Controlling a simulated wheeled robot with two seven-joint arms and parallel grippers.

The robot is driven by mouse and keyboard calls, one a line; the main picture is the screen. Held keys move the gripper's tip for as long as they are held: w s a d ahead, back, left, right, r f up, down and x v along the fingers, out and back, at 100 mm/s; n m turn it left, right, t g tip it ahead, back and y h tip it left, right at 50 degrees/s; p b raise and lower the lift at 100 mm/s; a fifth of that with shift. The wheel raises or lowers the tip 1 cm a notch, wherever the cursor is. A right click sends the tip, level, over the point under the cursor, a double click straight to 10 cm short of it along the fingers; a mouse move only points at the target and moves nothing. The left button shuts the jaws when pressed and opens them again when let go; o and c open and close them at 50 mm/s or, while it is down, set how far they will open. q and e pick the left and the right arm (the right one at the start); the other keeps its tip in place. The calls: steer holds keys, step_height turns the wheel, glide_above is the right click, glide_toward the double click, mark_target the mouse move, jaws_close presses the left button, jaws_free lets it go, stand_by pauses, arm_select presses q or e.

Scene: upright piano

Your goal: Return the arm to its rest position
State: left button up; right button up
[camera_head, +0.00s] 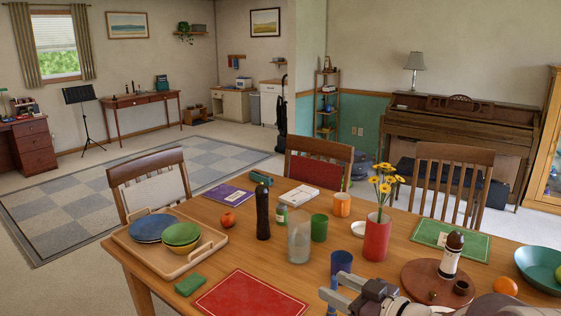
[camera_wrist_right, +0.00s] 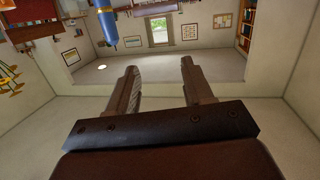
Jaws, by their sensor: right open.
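Part of my right arm shows at the bottom right of the head view. My left gripper is in neither view.
Near the gripper are a red vase with yellow flowers (camera_head: 376,238), a clear glass (camera_head: 299,243), a red mat (camera_head: 250,294) and a round wooden board (camera_head: 418,278) bearing a dark-topped bottle (camera_head: 451,256). A tray (camera_head: 140,246) lies left. Chairs line the far side.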

steer(key=s+d+f+m+g+h+b, duration=0.1)
steer(key=s+d+f+m+h+b, duration=0.15)
steer(key=d+f+h, duration=0.35)
steer(key=s+d+f+m+g+h+b, duration=0.1)
steer(key=f+m+h+b, duration=0.1)
steer(key=f+m+h, duration=0.35)
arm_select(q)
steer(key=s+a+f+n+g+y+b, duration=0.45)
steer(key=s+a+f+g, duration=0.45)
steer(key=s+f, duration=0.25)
arm_select(e)
steer(key=s+a+f+g+p, duration=0.1)
steer(key=s+f+g, duration=0.4)
steer(key=s, duration=0.4)
steer(key=s+f+g, duration=0.3)
steer(key=s+f, duration=0.4)
steer(key=s, duration=0.1)
arm_select(q)
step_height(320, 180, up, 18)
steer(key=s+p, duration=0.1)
steer(key=p, duration=1.7)
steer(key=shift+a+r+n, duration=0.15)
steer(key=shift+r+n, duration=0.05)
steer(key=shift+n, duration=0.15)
arm_select(e)
step_height(320, 180, up, 18)
steer(key=shift+s+m+g, duration=0.3)
steer(key=shift+m, duration=0.1)
steer(key=shift+a, duration=0.1)
steer(key=shift+r, duration=0.1)
